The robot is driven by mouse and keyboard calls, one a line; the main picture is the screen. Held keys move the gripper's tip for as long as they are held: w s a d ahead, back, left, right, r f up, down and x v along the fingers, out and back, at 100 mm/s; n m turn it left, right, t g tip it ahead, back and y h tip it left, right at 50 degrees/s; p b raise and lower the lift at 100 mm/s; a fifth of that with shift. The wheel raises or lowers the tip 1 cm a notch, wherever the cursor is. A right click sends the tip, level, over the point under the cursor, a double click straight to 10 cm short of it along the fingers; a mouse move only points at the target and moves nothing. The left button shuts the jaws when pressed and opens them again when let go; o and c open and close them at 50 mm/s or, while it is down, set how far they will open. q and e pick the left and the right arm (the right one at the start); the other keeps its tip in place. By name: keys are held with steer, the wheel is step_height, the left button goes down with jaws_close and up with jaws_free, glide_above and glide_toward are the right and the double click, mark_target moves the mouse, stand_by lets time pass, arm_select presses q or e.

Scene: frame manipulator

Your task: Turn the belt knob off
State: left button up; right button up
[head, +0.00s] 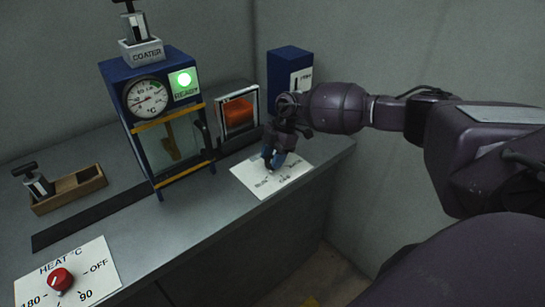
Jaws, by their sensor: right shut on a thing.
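The belt knob's white label plate (262,187) lies on the counter right of centre, with lettering that is partly covered and hard to read. My right gripper (272,163) reaches down over this plate from the right and is shut on the belt knob. The knob itself is mostly hidden by the fingers, and I cannot tell which mark it points to. My left gripper is not in view.
A red heat knob (60,279) sits on its own plate at the lower left. The blue coater (128,75) shows a dial and a lit green lamp. A wooden tray (92,180), an orange panel (238,113) and a blue box (290,62) stand on the counter.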

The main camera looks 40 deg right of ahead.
steer(key=shift+n+g, duration=0.4)
steer(key=shift+n, duration=0.5)
steer(key=n+g, duration=0.1)
steer(key=n, duration=0.2)
steer(key=n+g+b, duration=0.1)
steer(key=n, duration=0.1)
steer(key=shift+w+n+h, duration=0.15)
steer(key=shift+n+h, duration=0.25)
steer(key=shift+n+h+b, duration=0.3)
steer(key=shift+n+b, duration=0.1)
steer(key=shift+n, duration=0.4)
steer(key=o, duration=0.9)
steer(key=shift+o, duration=0.2)
steer(key=v, duration=1.1)
